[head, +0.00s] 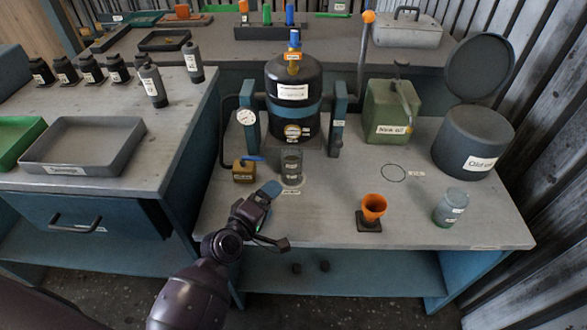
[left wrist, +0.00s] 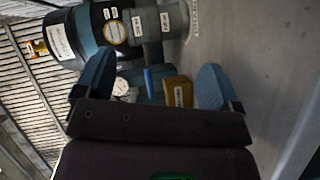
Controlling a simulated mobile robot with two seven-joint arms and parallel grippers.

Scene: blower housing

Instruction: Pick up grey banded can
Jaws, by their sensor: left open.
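A grey can (head: 291,167) with a pale label stands upright on the workbench in front of a black tank. It also shows in the left wrist view (left wrist: 148,24), at the top beside the tank. I cannot clearly make out a band on it. My right gripper is in neither view.
The black tank (head: 292,112) stands behind the grey can. A brass-coloured block with a blue lever (head: 243,173) sits left of it. An orange cup (head: 373,207) stands to the right, a green jerrycan (head: 388,115) and lidded bin (head: 472,143) behind. Bench space between can and cup is clear.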

